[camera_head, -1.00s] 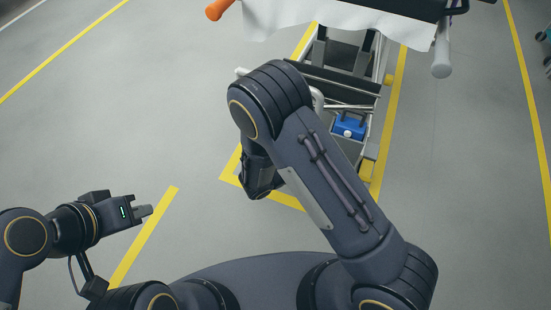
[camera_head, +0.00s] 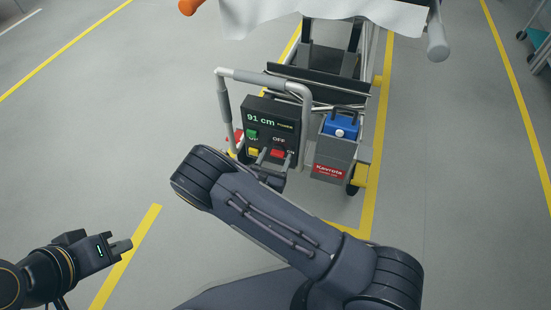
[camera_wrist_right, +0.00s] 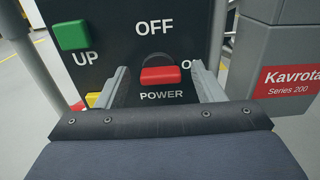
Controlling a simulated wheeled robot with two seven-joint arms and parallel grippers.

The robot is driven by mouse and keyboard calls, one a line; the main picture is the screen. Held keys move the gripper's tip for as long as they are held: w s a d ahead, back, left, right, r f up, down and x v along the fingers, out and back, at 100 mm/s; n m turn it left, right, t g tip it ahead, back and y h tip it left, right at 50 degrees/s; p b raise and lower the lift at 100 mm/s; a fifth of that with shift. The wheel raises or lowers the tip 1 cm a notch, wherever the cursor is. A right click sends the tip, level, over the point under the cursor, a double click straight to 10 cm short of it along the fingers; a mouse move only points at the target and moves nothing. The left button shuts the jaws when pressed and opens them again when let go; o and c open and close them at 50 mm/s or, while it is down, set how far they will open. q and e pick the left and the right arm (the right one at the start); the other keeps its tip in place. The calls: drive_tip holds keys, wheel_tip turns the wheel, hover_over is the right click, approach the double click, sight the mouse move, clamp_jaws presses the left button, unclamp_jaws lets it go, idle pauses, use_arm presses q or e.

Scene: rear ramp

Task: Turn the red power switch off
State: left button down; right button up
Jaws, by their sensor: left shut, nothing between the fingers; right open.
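The red power switch (camera_head: 278,153) is on the dark control panel (camera_head: 270,110) of the cart. In the right wrist view the red switch (camera_wrist_right: 160,76) lies horizontal above the word POWER, with OFF above it and ON, partly hidden, to its right. My right gripper (camera_wrist_right: 160,68) is open, with one finger on each side of the switch; I cannot tell whether either touches it. In the head view my right arm partly covers the area below the panel. My left gripper (camera_head: 122,246) is shut and empty at the lower left, far from the panel.
A green UP button (camera_wrist_right: 72,36) and a yellow button (camera_wrist_right: 93,99) sit left of the switch. A grey handle frame (camera_head: 262,78) surrounds the panel. A grey box (camera_head: 335,155) with a blue item (camera_head: 341,125) stands right. The floor at left is clear.

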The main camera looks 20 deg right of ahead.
drive_tip(key=shift+w+d, duration=0.15)
drive_tip(key=shift+w, duration=0.1)
drive_tip(key=c, duration=1)
